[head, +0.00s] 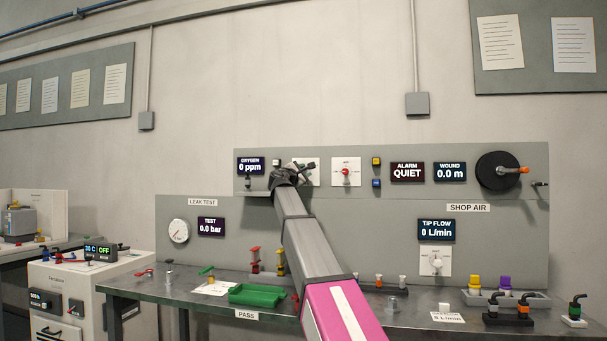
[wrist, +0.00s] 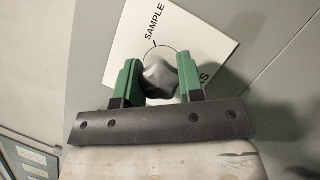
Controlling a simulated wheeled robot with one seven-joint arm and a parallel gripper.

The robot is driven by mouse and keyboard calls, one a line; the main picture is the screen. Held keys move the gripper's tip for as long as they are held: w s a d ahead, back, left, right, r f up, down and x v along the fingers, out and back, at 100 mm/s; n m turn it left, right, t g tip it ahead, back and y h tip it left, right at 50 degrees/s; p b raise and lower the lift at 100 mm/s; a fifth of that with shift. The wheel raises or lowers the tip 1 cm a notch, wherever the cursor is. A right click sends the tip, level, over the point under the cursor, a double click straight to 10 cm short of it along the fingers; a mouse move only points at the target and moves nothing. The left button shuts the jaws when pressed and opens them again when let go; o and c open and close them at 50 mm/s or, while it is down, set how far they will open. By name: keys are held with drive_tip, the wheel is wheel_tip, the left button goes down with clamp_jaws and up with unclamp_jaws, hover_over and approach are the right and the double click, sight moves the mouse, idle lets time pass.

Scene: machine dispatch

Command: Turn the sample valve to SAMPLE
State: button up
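The sample valve is a grey lobed knob (wrist: 160,78) on a white plate (wrist: 206,38) in the wrist view. The word SAMPLE stands at the plate's upper edge, with a thin line by the knob, and other lettering is partly covered by my right finger. My gripper (wrist: 160,76) has its two green fingers on either side of the knob, and both appear to meet its sides. Which mark the knob points at is not clear. In the head view my gripper (head: 296,172) is at the upper panel, largely covering the valve plate (head: 313,170).
Right of the valve is another white plate with a red-centred knob (head: 346,171), then yellow (head: 376,161) and blue (head: 376,183) buttons. The oxygen display (head: 251,166) reads 0 ppm. A green tray (head: 262,294) and several fittings stand on the bench below.

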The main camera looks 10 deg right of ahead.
drive_tip(key=shift+c, duration=0.7)
drive_tip(key=shift+m, duration=0.3)
drive_tip(key=m+g, duration=0.1)
drive_tip(key=m, duration=0.2)
drive_tip(key=shift+m+g, duration=0.4)
drive_tip(key=m, duration=0.2)
drive_tip(key=m+g+y, duration=0.1)
drive_tip(key=m, duration=0.2)
drive_tip(key=shift+g, duration=0.3)
drive_tip(key=m+y, duration=0.2)
drive_tip(key=m, duration=0.1)
drive_tip(key=shift+m+g, duration=0.3)
drive_tip(key=shift+m, duration=0.1)
drive_tip(key=shift+m+y, duration=1.1)
drive_tip(key=shift+m, duration=0.4)
drive_tip(key=shift+f, duration=0.1)
